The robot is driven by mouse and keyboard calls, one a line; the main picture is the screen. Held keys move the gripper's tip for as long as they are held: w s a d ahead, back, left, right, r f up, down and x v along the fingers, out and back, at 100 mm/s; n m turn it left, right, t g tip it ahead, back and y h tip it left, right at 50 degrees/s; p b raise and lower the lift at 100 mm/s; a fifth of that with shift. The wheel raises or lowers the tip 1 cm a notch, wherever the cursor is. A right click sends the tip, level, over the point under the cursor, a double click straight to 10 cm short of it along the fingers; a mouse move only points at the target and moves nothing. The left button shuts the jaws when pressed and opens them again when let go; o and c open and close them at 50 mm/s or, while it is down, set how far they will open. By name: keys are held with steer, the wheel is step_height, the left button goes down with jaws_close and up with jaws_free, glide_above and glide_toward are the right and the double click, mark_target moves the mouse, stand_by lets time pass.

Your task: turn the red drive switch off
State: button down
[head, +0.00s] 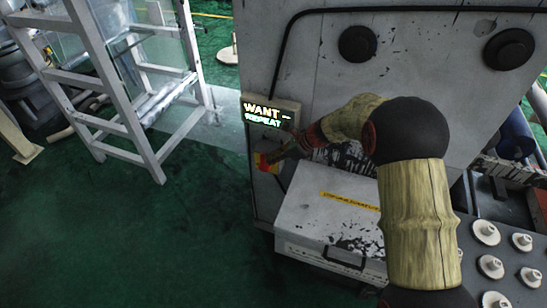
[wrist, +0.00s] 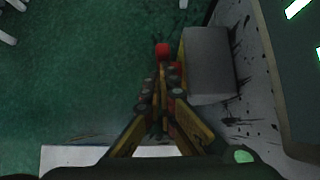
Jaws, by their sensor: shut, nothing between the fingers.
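The red drive switch (head: 262,162) shows as a small red and yellow patch on the white machine's face, below the lit display, partly hidden by my gripper. In the wrist view a red knob (wrist: 162,50) sits just beyond my fingertips, left of a grey box (wrist: 208,62). More red shows behind the fingers. My gripper (wrist: 163,74) is shut and empty, its fingers pointing at the switch. In the head view my gripper (head: 283,158) is close to the switch from the right. I cannot tell whether it touches, nor the switch's position.
The lit display (head: 267,116) reads "WANT –" and "REPEAT". A white box with a yellow label (head: 325,215) juts out below my arm. A white ladder frame (head: 140,120) stands at left. White knobs (head: 490,267) are at lower right. Green floor (head: 130,240) is clear at lower left.

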mark_target(261, 154)
steer(key=shift+w+a+r+h+p, duration=0.1)
steer(key=shift+a+r+h+p, duration=0.2)
steer(key=shift+p, duration=0.9)
steer(key=h+p, duration=0.1)
steer(key=p, duration=0.4)
steer(key=shift+w+a+r+g, duration=0.1)
steer(key=shift+a+r+g, duration=0.2)
steer(key=shift+a+r, duration=0.1)
steer(key=a+h+p, duration=0.1)
steer(key=p, duration=0.6)
steer(key=w+a+g+h+p, duration=0.1)
steer(key=h+p, duration=0.1)
steer(key=p, duration=0.5)
steer(key=shift+a+r+h, duration=0.1)
steer(key=shift+a+h, duration=0.2)
steer(key=shift+a, duration=0.05)
steer(key=w+a+f+g+h+b, duration=0.1)
steer(key=w+a+f+h+b, duration=0.1)
steer(key=a+f+b, duration=0.3)
steer(key=shift+w+a+f+h+b, duration=0.15)
steer(key=shift+w+a+h+b, duration=0.25)
steer(key=shift+a+b, duration=0.7)
steer(key=shift+a, duration=0.2)
